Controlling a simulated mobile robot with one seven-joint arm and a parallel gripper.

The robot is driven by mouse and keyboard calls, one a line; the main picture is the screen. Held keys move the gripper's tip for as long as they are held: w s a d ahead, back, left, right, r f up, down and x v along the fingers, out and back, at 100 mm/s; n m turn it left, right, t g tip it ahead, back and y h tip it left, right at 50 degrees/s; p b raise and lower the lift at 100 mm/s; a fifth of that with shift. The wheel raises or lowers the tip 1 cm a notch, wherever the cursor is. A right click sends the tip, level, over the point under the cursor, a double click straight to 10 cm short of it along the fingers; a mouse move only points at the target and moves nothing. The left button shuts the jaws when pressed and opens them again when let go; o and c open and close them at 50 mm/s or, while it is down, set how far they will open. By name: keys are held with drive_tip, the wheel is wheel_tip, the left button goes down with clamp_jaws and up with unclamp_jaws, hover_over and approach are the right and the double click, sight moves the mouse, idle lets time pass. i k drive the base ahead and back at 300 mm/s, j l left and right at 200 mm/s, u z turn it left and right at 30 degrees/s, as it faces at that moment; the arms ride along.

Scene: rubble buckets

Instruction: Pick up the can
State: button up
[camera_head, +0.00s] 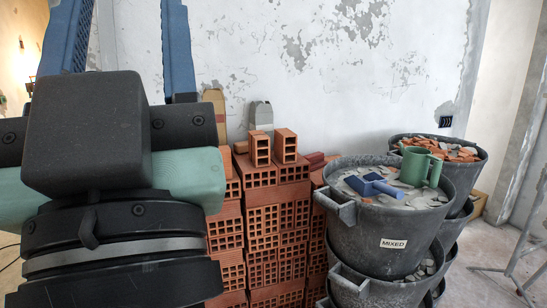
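My gripper (122,30) is large in the left foreground. Its two blue fingers point up and stand wide apart, with bare wall showing between them. The fingertips run off the top of the picture, and nothing shows between the visible parts. I cannot make out a can for certain. A green mug-like vessel with a handle (414,167) stands on the rubble in the bucket marked MIXED (385,243), at the right. A blue angular object (370,186) lies on the rubble left of it. My gripper is well to the left of both.
Stacked hollow red bricks (275,215) stand between my arm and the buckets. A grey upright object (261,116) and a tan one (214,108) stand behind the bricks. Another rubble bucket (470,170) is behind the MIXED one. Metal legs (515,262) stand at far right.

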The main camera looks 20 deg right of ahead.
sight(416, 162)
drive_tip(key=i+l+z, duration=0.15)
drive_tip(key=z, duration=0.55)
drive_tip(key=i+l+z, duration=0.3)
drive_tip(key=i, duration=0.7)
drive_tip(key=i+j+z, duration=0.25)
drive_tip(key=i, duration=0.75)
drive_tip(key=l, duration=0.1)
